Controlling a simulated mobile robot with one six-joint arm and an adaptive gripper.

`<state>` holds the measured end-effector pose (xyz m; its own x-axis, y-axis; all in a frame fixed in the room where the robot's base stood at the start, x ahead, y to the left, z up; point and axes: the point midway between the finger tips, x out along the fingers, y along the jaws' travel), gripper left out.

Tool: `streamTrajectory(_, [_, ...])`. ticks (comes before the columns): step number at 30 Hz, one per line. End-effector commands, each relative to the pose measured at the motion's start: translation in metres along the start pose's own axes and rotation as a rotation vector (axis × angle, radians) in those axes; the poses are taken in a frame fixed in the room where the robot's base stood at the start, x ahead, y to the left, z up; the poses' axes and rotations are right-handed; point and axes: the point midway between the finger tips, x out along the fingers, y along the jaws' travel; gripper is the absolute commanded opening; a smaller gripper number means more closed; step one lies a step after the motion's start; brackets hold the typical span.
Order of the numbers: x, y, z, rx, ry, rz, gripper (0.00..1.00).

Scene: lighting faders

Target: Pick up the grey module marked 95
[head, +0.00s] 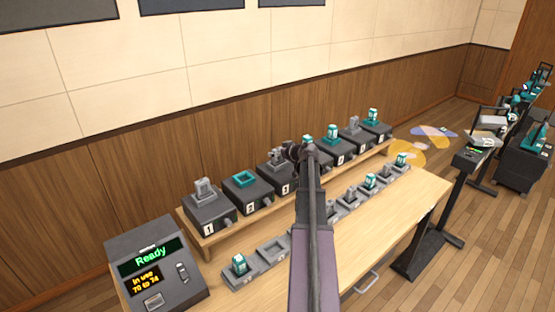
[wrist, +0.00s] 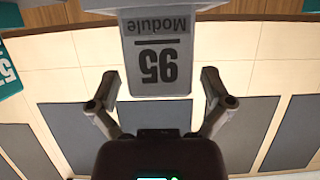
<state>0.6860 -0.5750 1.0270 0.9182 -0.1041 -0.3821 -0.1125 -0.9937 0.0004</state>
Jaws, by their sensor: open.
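The grey module marked 95 (wrist: 155,55) appears upside down in the wrist view, at top centre, with its label facing the camera. My gripper (wrist: 160,86) is open and empty. Its fingertips show on either side of the module's free end, with gaps on both sides; whether they reach around it in depth I cannot tell. In the head view, my gripper (head: 291,151) is beside a grey module (head: 275,157) on the dark box numbered 3, which appears to be the same one. Its number cannot be read there, and my arm hides part of that area.
A teal module (wrist: 9,68) is at the left edge of the wrist view. Dark boxes with teal or grey modules line the raised shelf (head: 208,240). Grey trays (head: 271,250) stand in front on the table (head: 385,235). A console (head: 157,262) reads "Ready" and "In use 70 to 74".

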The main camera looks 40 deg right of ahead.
Motion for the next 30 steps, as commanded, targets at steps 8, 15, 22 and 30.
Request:
streamTrajectory(8, [0.0,0.0,0.0,0.0,0.0,0.0,0.29])
streamTrajectory(15, [0.0,0.0,0.0,0.0,0.0,0.0,0.21])
streamTrajectory(22, [-0.001,0.0,-0.002,0.0,0.0,0.0,0.21])
streamTrajectory(30, [-0.006,0.0,-0.014,0.0,0.0,0.0,0.21])
